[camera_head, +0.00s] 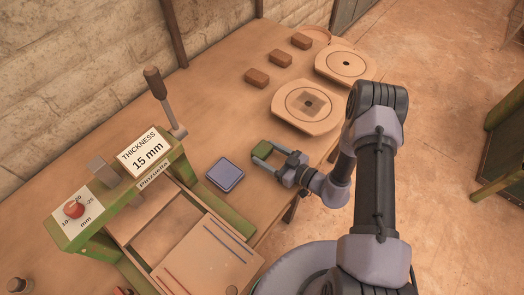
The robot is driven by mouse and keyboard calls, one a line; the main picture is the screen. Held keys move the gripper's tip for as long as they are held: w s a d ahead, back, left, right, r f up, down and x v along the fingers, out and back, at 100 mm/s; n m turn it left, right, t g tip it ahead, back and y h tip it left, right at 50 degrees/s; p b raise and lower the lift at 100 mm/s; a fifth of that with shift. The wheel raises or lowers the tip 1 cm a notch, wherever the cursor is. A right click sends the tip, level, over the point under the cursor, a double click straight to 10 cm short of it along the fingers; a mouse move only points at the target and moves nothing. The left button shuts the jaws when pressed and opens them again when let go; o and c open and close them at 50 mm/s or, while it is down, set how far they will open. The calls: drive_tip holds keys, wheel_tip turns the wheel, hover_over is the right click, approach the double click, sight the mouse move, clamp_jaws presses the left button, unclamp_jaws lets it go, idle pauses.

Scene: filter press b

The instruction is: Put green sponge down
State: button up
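The green sponge (263,149) is a small dark green block near the middle of the wooden table (215,95). My gripper (265,155) reaches in from the right, with a finger on either side of the sponge. It appears shut on the sponge. Whether the sponge touches the tabletop or is held just above it, I cannot tell.
A blue-grey square pad (225,174) lies left of the gripper. The green press (160,175) with a lever and thickness sign stands further left. Two round wooden boards (300,120) and several brown blocks (257,78) lie towards the back. Bare tabletop lies between.

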sight(268, 152)
drive_tip(key=c, duration=0.7)
drive_tip(key=shift+o, duration=0.2)
drive_tip(key=shift+r, duration=0.15)
wheel_tip(268, 152, up, 4)
drive_tip(key=shift+f+p, duration=0.25)
drive_tip(key=shift+p, duration=0.75)
drive_tip(key=f+p+v, duration=0.1)
drive_tip(key=p+v, duration=0.2)
drive_tip(key=v, duration=1.3)
drive_tip(key=w+r+b, duration=0.6)
drive_tip(key=w+r, duration=0.2)
drive_tip(key=r, duration=0.1)
drive_tip(key=shift+w+r+b, duration=0.2)
drive_tip(key=shift+r+b, duration=0.2)
drive_tip(key=shift+d, duration=0.1)
